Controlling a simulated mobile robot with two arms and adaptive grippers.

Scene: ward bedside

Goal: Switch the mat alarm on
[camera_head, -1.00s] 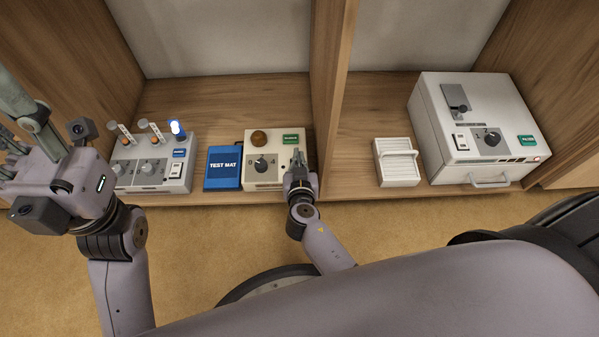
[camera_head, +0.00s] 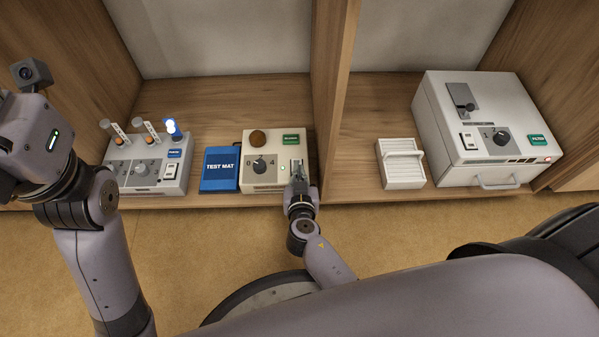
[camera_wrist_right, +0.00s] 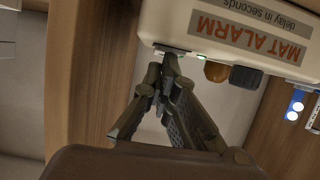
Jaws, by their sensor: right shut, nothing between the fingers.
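The mat alarm (camera_head: 251,178) is a cream box on the shelf with a dark dial (camera_head: 259,167), a brown dome (camera_head: 258,137) and a green label. In the right wrist view the mat alarm (camera_wrist_right: 235,28) appears upside down, its lettering readable. A small green light (camera_wrist_right: 205,57) glows on it. My right gripper (camera_head: 297,166) is shut and empty at the right part of the box's face. In the wrist view its fingertips (camera_wrist_right: 171,62) are at a small rocker-like part, largely hidden; I cannot tell whether they touch. My left gripper's fingers are out of frame.
A blue TEST MAT (camera_head: 220,169) lies just left of the alarm. A grey unit (camera_head: 140,186) with a lit blue lamp stands further left. A wooden divider (camera_head: 327,100) rises close to the right gripper. Beyond it are a white ribbed block (camera_head: 401,164) and a white filter machine (camera_head: 450,130).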

